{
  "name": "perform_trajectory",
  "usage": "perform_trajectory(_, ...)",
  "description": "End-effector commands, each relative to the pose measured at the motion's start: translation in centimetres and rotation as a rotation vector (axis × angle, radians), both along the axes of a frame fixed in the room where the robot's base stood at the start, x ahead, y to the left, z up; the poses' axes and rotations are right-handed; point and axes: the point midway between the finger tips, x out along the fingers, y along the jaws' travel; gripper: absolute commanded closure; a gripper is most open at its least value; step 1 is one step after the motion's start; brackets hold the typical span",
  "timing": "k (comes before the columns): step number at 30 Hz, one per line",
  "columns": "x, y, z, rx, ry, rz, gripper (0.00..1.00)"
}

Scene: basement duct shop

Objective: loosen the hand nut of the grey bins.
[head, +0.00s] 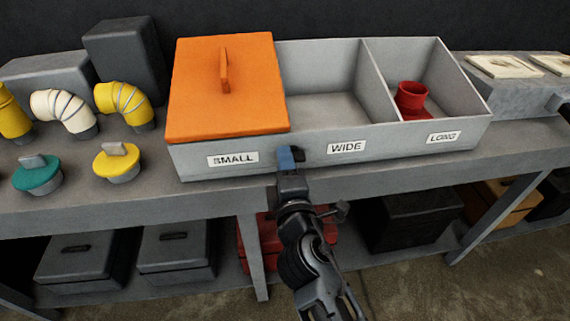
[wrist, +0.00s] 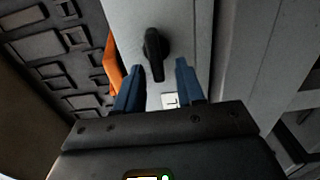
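The grey bins (head: 395,146) stand on the bench, with compartments labelled SMALL, WIDE and LONG. An orange lid (head: 200,100) with an upright handle covers the SMALL compartment. The black hand nut (wrist: 154,50) shows in the wrist view on the grey front wall, its bar running nearly along the view. My gripper (wrist: 158,82) is open, one blue finger on each side of the nut's lower end, with gaps showing. In the head view my gripper (head: 290,157) is at the front wall between the SMALL and WIDE labels, and mostly hides the nut.
A red flanged piece (head: 411,97) stands in the LONG compartment; WIDE looks empty. Yellow and white elbows (head: 122,104) and capped pieces (head: 116,162) stand at left. A grey block (head: 510,80) is at right. Cases (head: 178,248) sit on the shelf below.

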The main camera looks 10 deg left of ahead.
Motion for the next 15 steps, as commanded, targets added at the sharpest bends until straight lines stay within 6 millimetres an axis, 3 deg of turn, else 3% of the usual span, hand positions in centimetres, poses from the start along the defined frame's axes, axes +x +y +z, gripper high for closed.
perform_trajectory(5,-1.1,-0.3,-0.1,0.001,0.0,0.0,0.62)
perform_trajectory(15,-6.1,-1.7,-0.2,0.001,0.001,0.001,0.62)
